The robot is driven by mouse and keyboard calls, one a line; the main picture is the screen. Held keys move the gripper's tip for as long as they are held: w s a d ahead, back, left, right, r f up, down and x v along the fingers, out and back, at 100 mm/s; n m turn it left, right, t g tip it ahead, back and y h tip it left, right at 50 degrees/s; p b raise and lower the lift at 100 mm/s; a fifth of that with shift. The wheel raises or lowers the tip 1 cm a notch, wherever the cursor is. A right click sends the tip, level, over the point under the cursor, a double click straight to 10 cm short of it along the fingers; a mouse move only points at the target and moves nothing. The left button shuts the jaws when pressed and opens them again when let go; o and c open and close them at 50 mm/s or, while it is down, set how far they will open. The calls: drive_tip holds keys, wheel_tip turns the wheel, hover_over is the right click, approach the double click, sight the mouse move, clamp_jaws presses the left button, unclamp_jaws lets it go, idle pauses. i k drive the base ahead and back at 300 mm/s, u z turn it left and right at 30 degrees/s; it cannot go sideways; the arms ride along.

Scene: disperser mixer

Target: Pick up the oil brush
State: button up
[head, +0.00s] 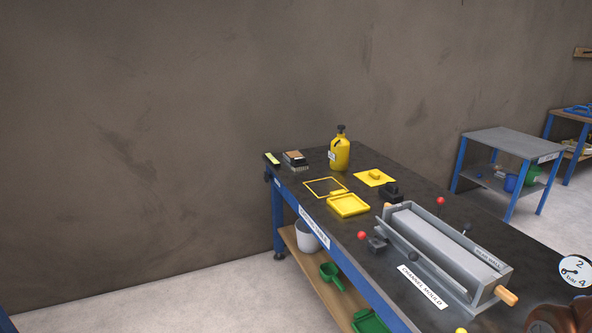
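A block-shaped brush (295,159) with a tan and dark top and paler bristles below lies near the far left corner of the dark bench top. It looks like the oil brush, but it is small in this view and carries no readable label. A yellow bottle (340,153) with a dark cap stands upright to its right, apart from it. My gripper is not in view.
The blue-framed bench (385,273) also holds a small yellow strip (272,158), a yellow frame (325,187), a yellow tray (348,205), a yellow plate (374,177), a black block (391,192) and the grey channel mould (445,250). Bare floor (190,295) lies left.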

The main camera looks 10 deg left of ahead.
sight(300, 164)
drive_tip(key=u, duration=1.05)
drive_tip(key=i, duration=3.35)
drive_tip(key=u, duration=0.25)
